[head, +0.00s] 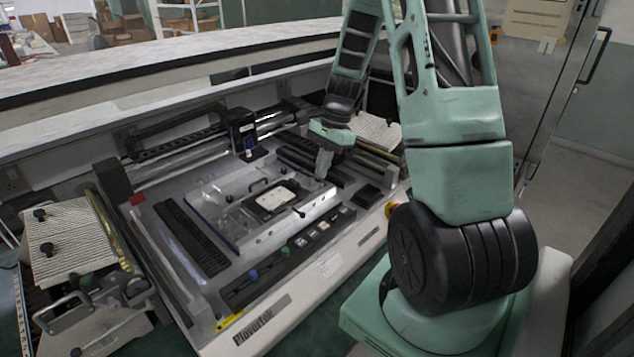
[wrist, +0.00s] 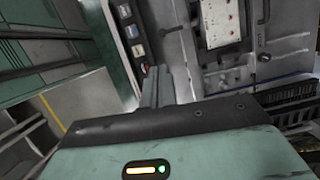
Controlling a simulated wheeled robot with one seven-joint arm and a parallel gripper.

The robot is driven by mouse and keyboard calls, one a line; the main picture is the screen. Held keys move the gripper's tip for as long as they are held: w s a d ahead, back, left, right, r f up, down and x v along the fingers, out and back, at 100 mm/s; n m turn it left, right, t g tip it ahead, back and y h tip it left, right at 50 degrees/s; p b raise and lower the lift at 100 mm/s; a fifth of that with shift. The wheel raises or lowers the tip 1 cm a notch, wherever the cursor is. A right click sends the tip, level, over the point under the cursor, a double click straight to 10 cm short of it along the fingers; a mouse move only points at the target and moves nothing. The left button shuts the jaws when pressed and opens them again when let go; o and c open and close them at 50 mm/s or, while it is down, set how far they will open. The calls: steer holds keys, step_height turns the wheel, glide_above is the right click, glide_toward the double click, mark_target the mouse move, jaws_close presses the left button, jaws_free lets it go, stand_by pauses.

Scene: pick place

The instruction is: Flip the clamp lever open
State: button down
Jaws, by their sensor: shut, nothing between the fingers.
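A small lever with a black knob (head: 299,212) sticks out at the front edge of the clear-and-metal fixture (head: 262,240) on the machine bed. Which part is the clamp lever is hard to tell; a black curved handle (head: 258,184) also sits behind the white framed plate (head: 276,198). My gripper (head: 324,168) is shut and empty, pointing down above the right end of the fixture, apart from the lever. Its fingers (wrist: 157,84) also show in the wrist view.
A row of buttons and switches (head: 323,226) runs along the front panel. A black camera-like block (head: 243,134) stands on the rail behind the fixture. A ribbed block (head: 68,238) sits at the left, and dark slotted strips (head: 190,238) flank the fixture.

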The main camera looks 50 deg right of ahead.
mark_target(294, 210)
steer(key=d, duration=0.2)
steer(key=d+m, duration=0.1)
steer(key=d, duration=0.1)
steer(key=shift+s+m, duration=0.3)
steer(key=shift+s, duration=0.1)
steer(key=shift+a+f, duration=0.1)
steer(key=shift+f, duration=0.05)
steer(key=p+x, duration=0.3)
steer(key=x, duration=0.6)
steer(key=shift+w+a+f, duration=0.1)
steer(key=shift+a+f, duration=0.05)
steer(key=shift+f, duration=0.15)
steer(key=shift+w+a+f+p, duration=0.1)
steer(key=shift+w+a+p, duration=0.1)
steer(key=shift+a+p, duration=0.3)
steer(key=shift+w+a+p, duration=0.2)
steer(key=shift+a+p, duration=0.1)
steer(key=shift+a, duration=0.4)
steer(key=shift+w+a+f, duration=0.2)
steer(key=shift+a+f, duration=0.15)
steer(key=shift+a, duration=0.3)
